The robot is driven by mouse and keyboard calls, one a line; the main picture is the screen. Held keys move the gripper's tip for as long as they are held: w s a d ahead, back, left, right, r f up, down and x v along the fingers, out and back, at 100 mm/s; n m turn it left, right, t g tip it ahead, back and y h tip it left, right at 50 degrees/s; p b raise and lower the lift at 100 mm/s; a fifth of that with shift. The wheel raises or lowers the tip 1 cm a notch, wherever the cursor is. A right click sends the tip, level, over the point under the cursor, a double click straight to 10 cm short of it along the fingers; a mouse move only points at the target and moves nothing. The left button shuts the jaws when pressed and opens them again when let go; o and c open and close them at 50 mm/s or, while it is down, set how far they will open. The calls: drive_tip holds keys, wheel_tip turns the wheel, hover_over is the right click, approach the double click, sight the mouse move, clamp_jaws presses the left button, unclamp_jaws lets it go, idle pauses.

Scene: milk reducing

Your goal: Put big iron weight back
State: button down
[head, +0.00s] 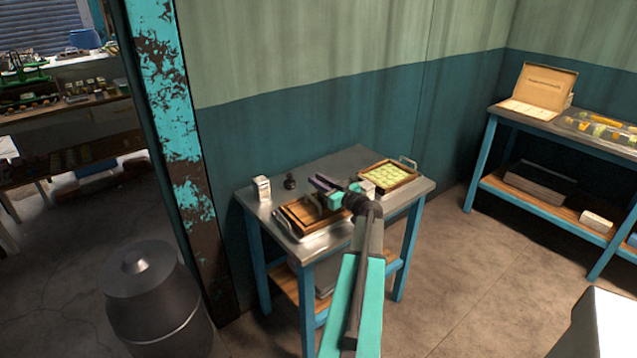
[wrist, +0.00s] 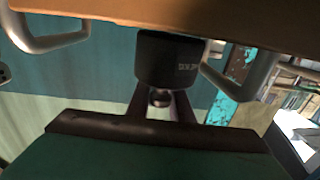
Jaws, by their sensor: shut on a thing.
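In the wrist view a dark cylindrical iron weight (wrist: 168,60) with pale lettering sits at the ends of my gripper's fingers. Its round knob lies between them, and my gripper (wrist: 161,98) is shut on it.
The metal table (head: 347,162) also holds a small white carton (head: 262,188), the wooden tray (head: 292,217) and a tray of pale green items (head: 388,176) at right. A dark milk can (head: 152,305) stands on the floor at left. A workbench (head: 530,121) is at right.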

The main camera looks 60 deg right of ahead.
drive_tip(key=shift+f+b, duration=0.1)
drive_tip(key=shift+b, duration=0.3)
drive_tip(key=c, duration=1.6)
unclamp_jaws()
drive_tip(key=shift+p, duration=1.5)
drive_tip(key=shift+s+a+f+b, duration=0.15)
drive_tip(key=shift+s+b, duration=0.15)
drive_tip(key=shift+b+v, duration=0.85)
drive_tip(key=shift+v, duration=0.7)
drive_tip(key=b+v, duration=0.3)
drive_tip(key=v, duration=0.7)
